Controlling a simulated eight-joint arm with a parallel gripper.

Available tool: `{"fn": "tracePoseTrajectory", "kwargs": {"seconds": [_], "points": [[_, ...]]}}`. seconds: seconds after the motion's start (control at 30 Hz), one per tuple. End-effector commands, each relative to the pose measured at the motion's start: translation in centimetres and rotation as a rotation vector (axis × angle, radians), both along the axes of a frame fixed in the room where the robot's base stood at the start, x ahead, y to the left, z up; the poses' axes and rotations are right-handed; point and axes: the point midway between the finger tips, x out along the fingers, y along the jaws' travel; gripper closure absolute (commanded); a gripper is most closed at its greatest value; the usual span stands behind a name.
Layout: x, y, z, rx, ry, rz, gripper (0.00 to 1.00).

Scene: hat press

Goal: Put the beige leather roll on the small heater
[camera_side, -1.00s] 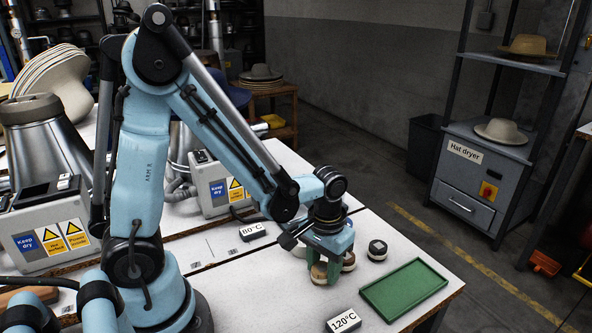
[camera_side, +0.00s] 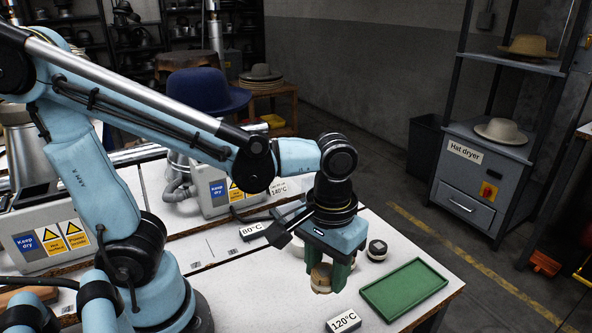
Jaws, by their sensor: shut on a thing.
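My gripper (camera_side: 328,270) is shut on the beige leather roll (camera_side: 321,281) and holds it low over the front table, left of the green tray. The green fingers hide part of the roll.
The green tray (camera_side: 405,291) is empty. Temperature signs stand for 80°C (camera_side: 253,231), 140°C (camera_side: 279,189) and 120°C (camera_side: 343,321). A blue hat (camera_side: 207,91) is behind my arm.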

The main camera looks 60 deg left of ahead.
Motion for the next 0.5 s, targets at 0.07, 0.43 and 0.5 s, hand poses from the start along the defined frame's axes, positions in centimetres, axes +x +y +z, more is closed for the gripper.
{"fn": "tracePoseTrajectory", "kwargs": {"seconds": [0.07,0.43,0.5], "points": [[-0.5,-0.7,0.5,0.0,0.0,-0.004,0.87],[2.7,1.8,2.0,-0.001,0.002,0.219,0.87],[4.2,3.7,2.3,-0.001,0.002,0.319,0.87]]}}
